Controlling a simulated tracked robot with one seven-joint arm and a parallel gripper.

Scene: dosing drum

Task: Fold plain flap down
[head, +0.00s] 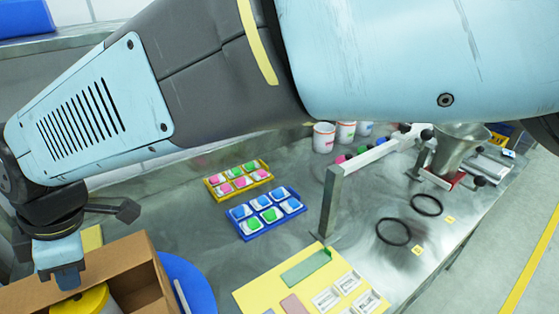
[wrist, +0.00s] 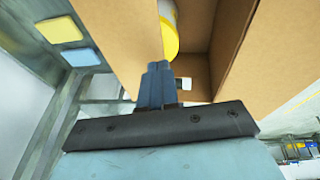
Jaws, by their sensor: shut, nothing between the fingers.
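An open cardboard box (head: 145,272) stands at the lower left of the head view, cut off by the bottom edge. In the wrist view a broad plain cardboard flap (wrist: 120,42) is on the left and another cardboard panel (wrist: 268,65) is on the right. I cannot tell which one is the task's plain flap. A yellow-topped container (head: 88,302) sits inside the box; its yellow rim also shows in the wrist view (wrist: 169,38). My gripper (head: 65,278) is shut and empty, over the box opening. Whether it touches cardboard is unclear.
A blue round object (head: 188,280) stands right beside the box. Yellow (head: 215,190) and blue (head: 245,230) trays of coloured pieces lie on the metal table. A grey post (head: 328,205) with a crossbar stands right of them. My arm hides much of the background.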

